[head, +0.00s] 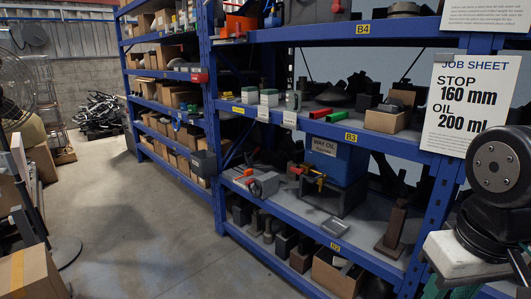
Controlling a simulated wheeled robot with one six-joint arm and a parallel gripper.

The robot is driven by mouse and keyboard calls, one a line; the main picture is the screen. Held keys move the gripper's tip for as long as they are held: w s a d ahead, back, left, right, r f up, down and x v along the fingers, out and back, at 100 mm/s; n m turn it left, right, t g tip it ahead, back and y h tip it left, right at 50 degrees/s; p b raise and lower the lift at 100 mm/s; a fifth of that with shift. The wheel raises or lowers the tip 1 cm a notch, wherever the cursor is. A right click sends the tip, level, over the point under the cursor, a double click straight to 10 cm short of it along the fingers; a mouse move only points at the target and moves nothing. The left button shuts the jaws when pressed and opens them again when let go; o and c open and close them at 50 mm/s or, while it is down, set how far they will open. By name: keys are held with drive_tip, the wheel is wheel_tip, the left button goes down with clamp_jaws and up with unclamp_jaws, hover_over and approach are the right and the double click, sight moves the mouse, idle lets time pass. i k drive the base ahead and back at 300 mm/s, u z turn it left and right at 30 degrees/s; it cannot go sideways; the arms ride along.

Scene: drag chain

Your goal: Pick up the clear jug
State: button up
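I cannot make out a clear jug with certainty anywhere in the head view. A blue oil container labelled WAY OIL (338,163) stands on the shelf below the B3 label, with a red-handled tap at its left front. A small grey object with a round front (263,185) sits left of it on the same shelf. A black link of my arm fills the right edge and hides part of the shelving. My gripper's fingertips do not show.
Blue shelving (300,222) runs along the right, loaded with boxes and tools. A job sheet (468,105) reads stop 160 mm, oil 200 ml. The aisle floor (140,215) is clear. A cardboard box (30,275) and a fan stand at left.

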sight(294, 98)
drive_tip(key=i, duration=1.15)
drive_tip(key=u, duration=1.55)
drive_tip(key=i, duration=1.8)
drive_tip(key=z, duration=1.55)
